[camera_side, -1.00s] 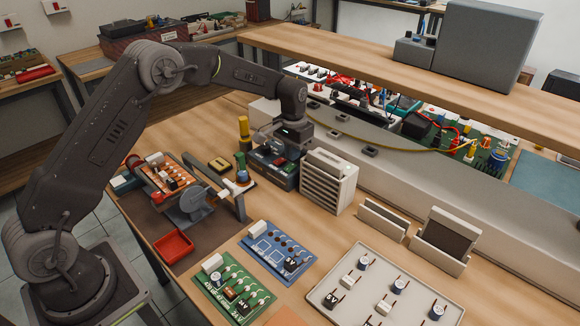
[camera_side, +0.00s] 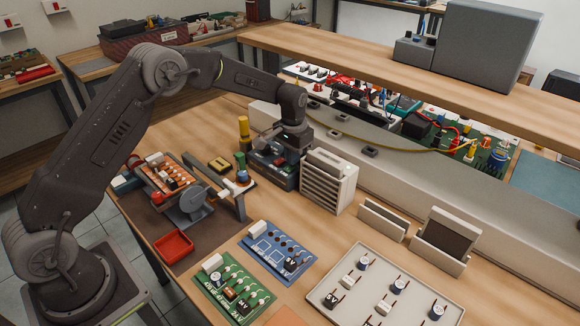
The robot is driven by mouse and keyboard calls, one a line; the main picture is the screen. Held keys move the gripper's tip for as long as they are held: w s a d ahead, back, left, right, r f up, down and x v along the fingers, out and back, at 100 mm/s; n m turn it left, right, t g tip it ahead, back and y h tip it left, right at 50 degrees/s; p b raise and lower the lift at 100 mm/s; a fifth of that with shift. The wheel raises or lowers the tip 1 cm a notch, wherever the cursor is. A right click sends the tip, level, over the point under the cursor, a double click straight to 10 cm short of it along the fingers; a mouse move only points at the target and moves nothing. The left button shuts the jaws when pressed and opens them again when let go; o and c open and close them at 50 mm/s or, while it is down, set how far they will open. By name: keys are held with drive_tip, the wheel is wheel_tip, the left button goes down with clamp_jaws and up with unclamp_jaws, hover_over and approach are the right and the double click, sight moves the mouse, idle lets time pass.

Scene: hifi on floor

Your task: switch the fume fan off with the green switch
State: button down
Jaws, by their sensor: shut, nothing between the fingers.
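My gripper (camera_side: 289,152) points down over a dark grey control box (camera_side: 262,175) at the middle of the bench. Its fingers are small and dark against the box; they are shut with nothing between them. I cannot tell whether they touch the box. The green switch cannot be made out; the gripper covers part of the box top. A beige slatted box (camera_side: 328,182), which looks like the fume fan, stands just right of the control box. Whether it is running cannot be seen.
A yellow-topped bottle (camera_side: 244,128) stands behind-left of the control box. A board holder (camera_side: 172,180), a red tray (camera_side: 174,246), circuit boards (camera_side: 277,250) and a parts tray (camera_side: 450,312) lie in front. A raised shelf (camera_side: 400,75) runs behind.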

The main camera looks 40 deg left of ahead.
drive_tip(key=shift+f, duration=0.65)
drive_tip(key=shift+r, duration=3.55)
